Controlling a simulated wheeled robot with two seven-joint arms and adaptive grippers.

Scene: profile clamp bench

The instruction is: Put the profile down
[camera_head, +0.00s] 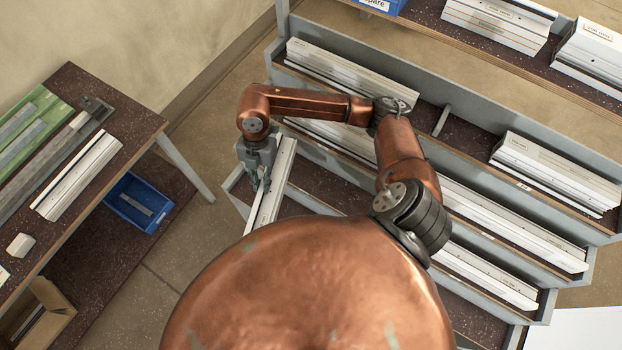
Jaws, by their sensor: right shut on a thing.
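My right gripper (258,184) points down beside the left end of the stepped rack (234,183). It is shut on a long white profile (272,190). The profile runs from under my forearm towards the front, over the rack's lower left part. Its near end is hidden by my own body. I cannot tell whether it touches the rack's tray or hangs just above it. My left gripper is not in view.
White profiles (553,172) lie in several rack tiers. At left stands a dark bench (68,232) with a white profile (80,176) and a long metal fixture (48,165). A blue bin (137,203) is on its lower shelf. Bare floor (190,240) lies between bench and rack.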

